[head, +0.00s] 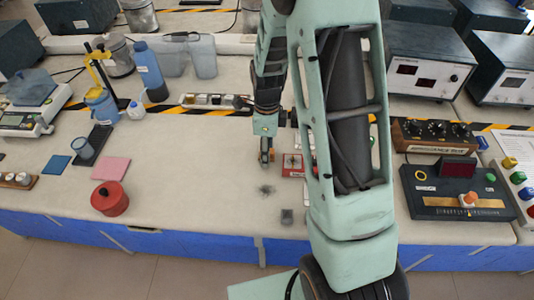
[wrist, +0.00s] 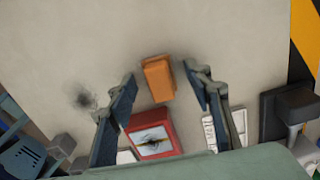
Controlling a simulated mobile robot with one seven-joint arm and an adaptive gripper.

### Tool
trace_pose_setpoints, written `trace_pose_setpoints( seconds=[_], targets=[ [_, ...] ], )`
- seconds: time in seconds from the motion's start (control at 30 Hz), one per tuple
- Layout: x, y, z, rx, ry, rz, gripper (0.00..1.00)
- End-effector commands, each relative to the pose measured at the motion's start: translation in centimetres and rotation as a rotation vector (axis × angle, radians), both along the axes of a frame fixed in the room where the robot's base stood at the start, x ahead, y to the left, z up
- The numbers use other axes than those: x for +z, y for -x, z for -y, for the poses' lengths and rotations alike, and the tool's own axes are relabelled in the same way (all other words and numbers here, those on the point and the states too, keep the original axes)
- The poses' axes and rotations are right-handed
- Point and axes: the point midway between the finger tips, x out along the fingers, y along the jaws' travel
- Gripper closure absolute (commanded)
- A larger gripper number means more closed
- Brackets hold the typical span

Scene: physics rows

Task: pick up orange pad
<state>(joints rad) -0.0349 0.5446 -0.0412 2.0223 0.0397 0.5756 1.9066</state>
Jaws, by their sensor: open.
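The orange pad (wrist: 158,79) is a small orange block on the pale worktop. In the wrist view it lies between and just beyond the tips of my gripper (wrist: 163,76). The two fingers are wide apart, with clear gaps on both sides of the pad. In the head view my gripper (head: 266,158) points down at the middle of the worktop, with a bit of orange at its fingertips. The pad is mostly hidden there, and I cannot tell the height between the fingers and the worktop.
A red box (wrist: 152,135) with a dial stands close to the pad, also beside my gripper in the head view (head: 292,166). A small grey block (head: 287,216) lies nearer the front edge. Worktop between is clear.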

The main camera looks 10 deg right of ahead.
Motion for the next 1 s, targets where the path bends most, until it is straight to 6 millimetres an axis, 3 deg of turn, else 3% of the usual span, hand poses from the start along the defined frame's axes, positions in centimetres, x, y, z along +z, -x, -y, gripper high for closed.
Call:
trace_pose_setpoints(
  seconds=[0.03,0.37,0.77,1.0],
  targets=[
    [0.0,0.0,0.0,0.000,0.000,0.000,0.56],
    [0.0,0.0,0.0,0.000,0.000,0.000,0.92],
    [0.8,-0.1,0.0,0.000,0.001,0.003,0.93],
    [4.1,0.2,-0.7,0.004,0.000,0.004,0.93]
  ],
)
